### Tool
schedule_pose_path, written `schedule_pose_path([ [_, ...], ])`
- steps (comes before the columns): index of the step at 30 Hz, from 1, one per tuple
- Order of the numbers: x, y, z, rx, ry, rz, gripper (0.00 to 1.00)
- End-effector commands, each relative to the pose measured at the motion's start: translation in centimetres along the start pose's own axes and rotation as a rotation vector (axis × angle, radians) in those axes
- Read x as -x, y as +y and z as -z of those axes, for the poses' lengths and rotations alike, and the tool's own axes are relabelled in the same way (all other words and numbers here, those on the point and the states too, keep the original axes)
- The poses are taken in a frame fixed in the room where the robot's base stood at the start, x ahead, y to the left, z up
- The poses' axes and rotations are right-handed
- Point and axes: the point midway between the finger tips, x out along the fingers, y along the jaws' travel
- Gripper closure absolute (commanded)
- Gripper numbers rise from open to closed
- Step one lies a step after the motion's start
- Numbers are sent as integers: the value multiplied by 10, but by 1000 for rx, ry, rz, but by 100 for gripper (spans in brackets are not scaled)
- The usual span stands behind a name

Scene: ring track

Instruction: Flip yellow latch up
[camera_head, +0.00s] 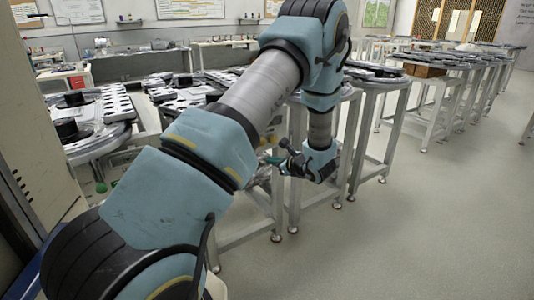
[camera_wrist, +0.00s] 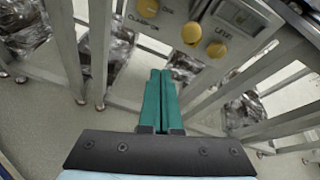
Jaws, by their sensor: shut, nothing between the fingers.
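In the wrist view, a grey panel with three round yellow knobs is at the top: one at the upper left (camera_wrist: 148,8), one in the middle (camera_wrist: 192,33) and one at the lower right (camera_wrist: 216,49). I cannot tell which of them, if any, is the yellow latch. My gripper (camera_wrist: 160,72) has green fingers pressed together, empty, below the panel and apart from the knobs.
A small display (camera_wrist: 241,16) and printed labels are on the panel. Metal legs and wrapped bundles (camera_wrist: 113,52) stand around my gripper. Rows of track tables (camera_head: 470,58) stand at the back right. The grey floor (camera_head: 420,230) at the right is clear.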

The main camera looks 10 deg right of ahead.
Motion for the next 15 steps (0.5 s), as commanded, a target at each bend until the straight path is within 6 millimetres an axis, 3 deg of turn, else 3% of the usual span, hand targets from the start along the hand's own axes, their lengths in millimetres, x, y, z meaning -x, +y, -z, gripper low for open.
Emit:
schedule_pose_path([
  [1,2,-10,11,-29,-8,42,100],
  [6,5,-28,23,-70,-23,114,100],
  [15,5,-28,23,-72,-23,117,100],
])
